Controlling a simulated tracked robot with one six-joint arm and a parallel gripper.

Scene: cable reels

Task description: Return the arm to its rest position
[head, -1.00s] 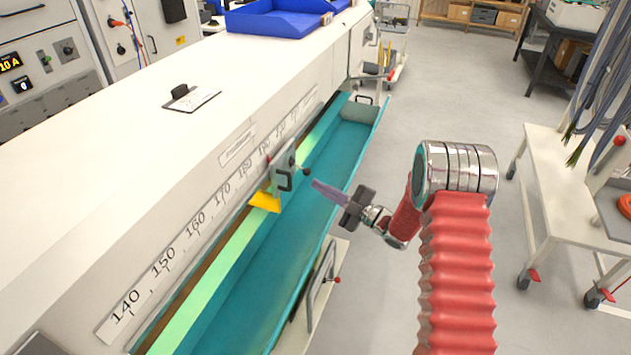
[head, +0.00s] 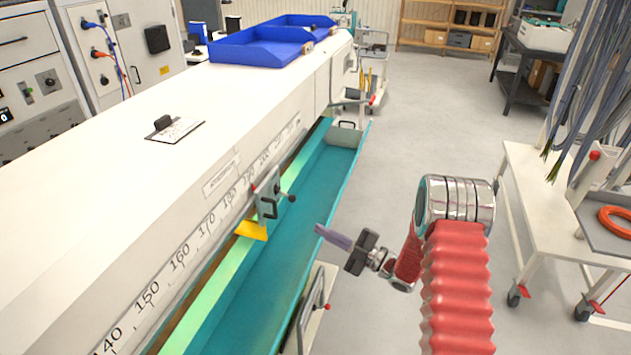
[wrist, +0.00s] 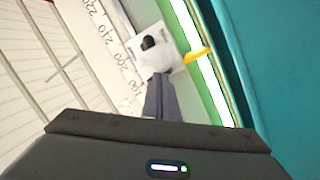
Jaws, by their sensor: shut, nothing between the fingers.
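My red ribbed arm rises at the right of the head view. Its gripper (head: 333,237) points left toward the teal trough, in the air and apart from the sliding stop. The fingers are together with nothing between them; they also show in the wrist view (wrist: 161,98). The grey sliding stop (head: 267,203) with its yellow pointer (head: 251,230) sits on the numbered scale. In the wrist view the stop (wrist: 155,55) lies just beyond my fingertips.
The teal trough (head: 318,185) runs along the white bench (head: 120,200). A clipboard (head: 175,130) and blue trays (head: 258,45) lie on the bench. A white cart (head: 545,195) with an orange ring (head: 614,221) stands at right. Grey floor (head: 430,110) is open between.

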